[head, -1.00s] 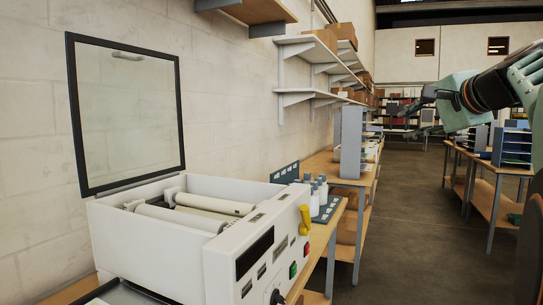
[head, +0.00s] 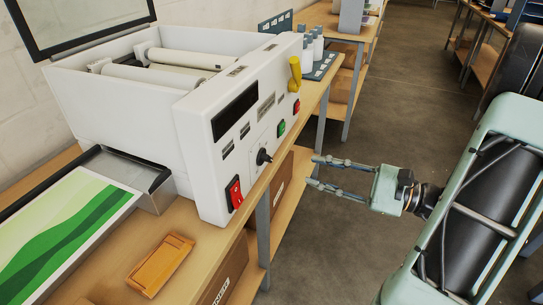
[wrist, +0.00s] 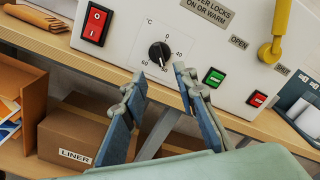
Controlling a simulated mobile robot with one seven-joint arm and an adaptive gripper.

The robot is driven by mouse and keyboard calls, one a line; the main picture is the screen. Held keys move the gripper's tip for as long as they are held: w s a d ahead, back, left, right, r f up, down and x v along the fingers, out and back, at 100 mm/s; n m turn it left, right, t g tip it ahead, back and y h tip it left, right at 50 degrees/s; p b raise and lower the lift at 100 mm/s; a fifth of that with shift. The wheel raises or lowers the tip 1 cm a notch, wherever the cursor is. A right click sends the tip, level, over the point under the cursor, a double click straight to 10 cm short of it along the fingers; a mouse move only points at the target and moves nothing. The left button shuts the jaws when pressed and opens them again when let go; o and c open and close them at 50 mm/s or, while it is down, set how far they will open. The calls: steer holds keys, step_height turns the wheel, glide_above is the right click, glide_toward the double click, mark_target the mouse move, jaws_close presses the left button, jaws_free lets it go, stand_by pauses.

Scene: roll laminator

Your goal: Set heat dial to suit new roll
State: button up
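The laminator (head: 110,70) is a white box with its lid raised and pale rollers (head: 190,55) inside. The heat dial (head: 263,157) is a small black knob on its front panel. In the wrist view the dial (wrist: 160,54) has a °C scale with 0, 40 and 60 legible. A white mark shows on its lower part; the exact setting is unclear. My gripper (head: 313,172) is open and empty, in front of the panel, apart from the dial. In the wrist view its fingertips (wrist: 157,79) are spread just below the dial.
A red rocker switch (head: 234,193), green button (head: 281,128), red button (head: 296,106) and yellow lever (head: 294,74) share the panel. A "LINER" box (wrist: 85,135) stands below. The floor (head: 330,260) is clear.

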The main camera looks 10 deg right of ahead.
mark_target(270, 159)
steer(key=x, duration=1)
steer(key=shift+w+a, duration=0.15)
steer(key=shift+a, duration=0.1)
jaws_close()
